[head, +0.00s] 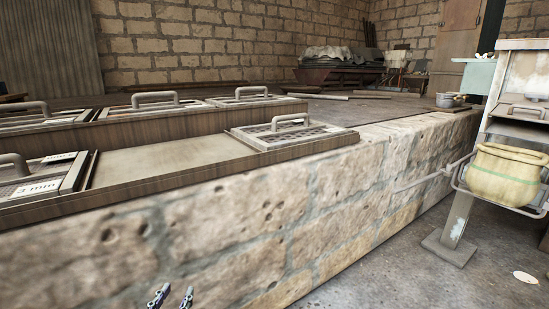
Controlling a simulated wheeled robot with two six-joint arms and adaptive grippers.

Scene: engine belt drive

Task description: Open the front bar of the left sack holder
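A tan cloth sack (503,178) with a green stripe hangs in a metal holder at the right edge of the head view. The holder's thin metal rim (462,183) runs around the sack. A thin grey bar (425,180) sticks out to the left from the holder, in front of the stone wall. I cannot tell if it is the front bar. My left gripper (172,297) shows only its two fingertips at the bottom edge, apart and with nothing between them. It is far to the left of the holder. My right gripper is out of view.
A long stone block wall (270,215) fills the middle, between my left gripper and the holder. Handled sieve trays (290,133) lie on its top. A grey machine post (458,222) stands on a foot below the holder. The concrete floor (400,280) in front is mostly clear.

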